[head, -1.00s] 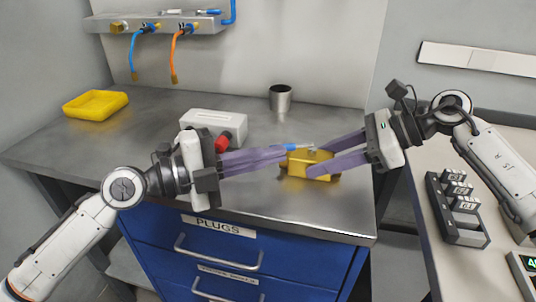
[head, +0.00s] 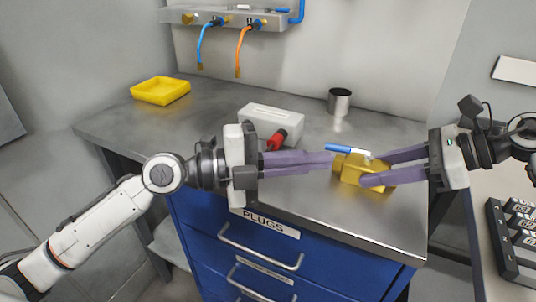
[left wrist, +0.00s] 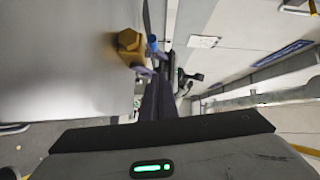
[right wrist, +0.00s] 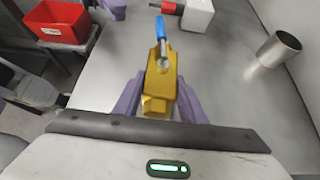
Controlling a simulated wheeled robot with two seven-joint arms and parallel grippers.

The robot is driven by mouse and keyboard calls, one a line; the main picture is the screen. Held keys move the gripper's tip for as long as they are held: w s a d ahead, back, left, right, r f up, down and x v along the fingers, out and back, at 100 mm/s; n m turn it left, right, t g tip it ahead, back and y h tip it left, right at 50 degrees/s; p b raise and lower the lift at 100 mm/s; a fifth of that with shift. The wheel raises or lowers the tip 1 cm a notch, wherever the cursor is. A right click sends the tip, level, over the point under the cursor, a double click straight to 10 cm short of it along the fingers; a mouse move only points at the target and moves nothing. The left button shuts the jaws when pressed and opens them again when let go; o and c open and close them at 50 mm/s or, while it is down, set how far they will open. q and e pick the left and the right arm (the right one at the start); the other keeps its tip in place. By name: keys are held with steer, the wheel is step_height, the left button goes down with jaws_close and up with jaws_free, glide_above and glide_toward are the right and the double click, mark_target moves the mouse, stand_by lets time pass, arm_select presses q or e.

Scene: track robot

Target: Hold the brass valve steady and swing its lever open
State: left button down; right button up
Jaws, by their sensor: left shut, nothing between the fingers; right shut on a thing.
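The brass valve (head: 352,172) lies on the steel worktop near its front right. Its lever has a blue grip (head: 343,149) that points left in the head view. My right gripper (head: 370,169) is shut on the valve body, one finger on each side, as the right wrist view of the valve (right wrist: 159,84) also shows. My left gripper (head: 332,163) is shut and empty, its fingertips just left of the valve and close below the blue grip. The left wrist view shows the valve (left wrist: 128,45) beyond the left fingers; whether they touch the lever I cannot tell.
A white box with a red part (head: 272,121) stands behind my left gripper. A metal cup (head: 339,102) stands farther back. A yellow tray (head: 160,90) sits at the back left. A hose rail (head: 228,18) is on the wall. The worktop's front edge (head: 330,236) is near.

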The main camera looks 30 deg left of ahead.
arm_select(q)
steer(key=s+a, duration=0.1)
steer(key=a, duration=0.2)
steer(key=s+a, duration=0.1)
steer(key=a, duration=0.1)
steer(key=s+a, duration=0.1)
steer(key=a, duration=0.2)
steer(key=shift+s+a+r, duration=0.15)
steer(key=shift+s+a, duration=0.05)
steer(key=shift+a, duration=0.1)
arm_select(e)
steer(key=shift+s+f, duration=0.1)
steer(key=shift+f, duration=0.25)
arm_select(q)
steer(key=shift+w, duration=0.1)
arm_select(e)
steer(key=o, duration=1.5)
steer(key=shift+r, duration=0.1)
steer(key=shift+c, duration=0.2)
steer(key=shift+r, duration=0.15)
